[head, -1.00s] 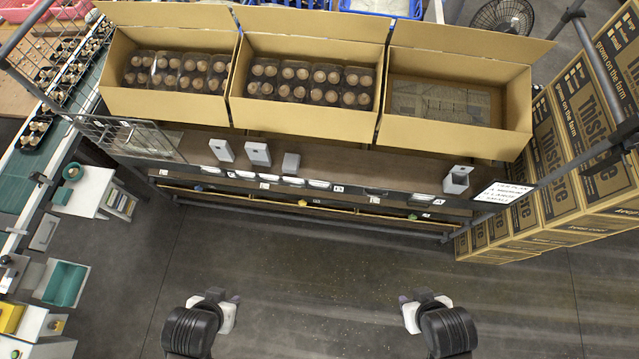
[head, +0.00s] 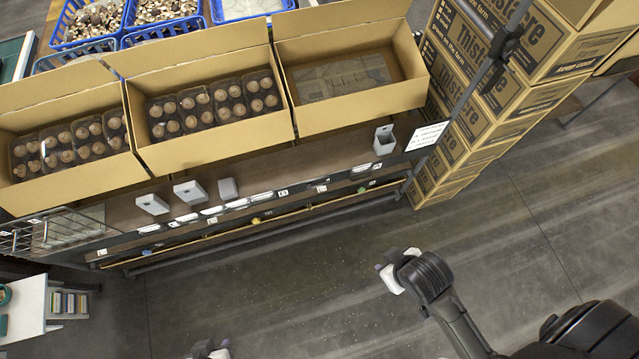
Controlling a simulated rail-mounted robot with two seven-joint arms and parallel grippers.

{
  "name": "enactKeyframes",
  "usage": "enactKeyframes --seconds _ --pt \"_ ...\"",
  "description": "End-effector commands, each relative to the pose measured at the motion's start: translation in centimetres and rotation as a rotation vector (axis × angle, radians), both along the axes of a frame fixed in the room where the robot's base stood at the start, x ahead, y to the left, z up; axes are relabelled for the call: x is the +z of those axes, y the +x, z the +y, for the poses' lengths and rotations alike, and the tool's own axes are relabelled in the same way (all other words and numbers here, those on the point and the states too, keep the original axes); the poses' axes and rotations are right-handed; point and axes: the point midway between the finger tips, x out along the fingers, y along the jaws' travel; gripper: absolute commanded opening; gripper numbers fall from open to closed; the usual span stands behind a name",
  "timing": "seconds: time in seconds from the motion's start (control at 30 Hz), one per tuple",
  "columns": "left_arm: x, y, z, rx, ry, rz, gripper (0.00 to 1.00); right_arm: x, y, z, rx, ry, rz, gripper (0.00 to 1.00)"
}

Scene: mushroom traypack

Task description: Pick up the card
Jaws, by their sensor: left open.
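A white printed card (head: 427,136) is fixed at the right end of the packing shelf, by the upright post. Small white label cards (head: 211,210) also line the shelf's front edge; I cannot tell which card is meant. My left gripper (head: 210,351) is at the bottom edge, open, partly cut off and far from the shelf. My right gripper (head: 390,270) is over the floor, below and left of the printed card and apart from it. Its wrist hides part of its fingers, so its opening is unclear.
Three open cardboard boxes stand on the shelf; the left (head: 60,190) and middle (head: 215,140) hold mushroom trays. The right box (head: 350,105) shows no mushrooms. Small holders (head: 385,140) sit along the shelf. Stacked cartons (head: 480,110) stand right. The floor (head: 300,290) is clear.

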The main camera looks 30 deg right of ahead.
Motion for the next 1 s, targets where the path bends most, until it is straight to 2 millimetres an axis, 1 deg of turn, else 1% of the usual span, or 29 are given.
enactKeyframes --seconds 0.33,0.9,0.93,1.0 --pt "-0.01 -0.01 0.00 0.000 0.000 0.000 0.43 0.00 0.01 0.00 0.000 0.000 0.000 0.43" --pt "-0.01 -0.01 0.00 0.000 0.000 0.000 0.97 0.01 0.02 0.00 0.000 0.000 0.000 0.43" --pt "-0.01 -0.01 0.00 0.000 0.000 0.000 1.00 0.01 0.02 0.00 0.000 0.000 0.000 0.43" --pt "-0.01 -0.01 0.00 0.000 0.000 0.000 1.00 0.01 0.03 0.01 0.000 0.000 0.000 0.43"
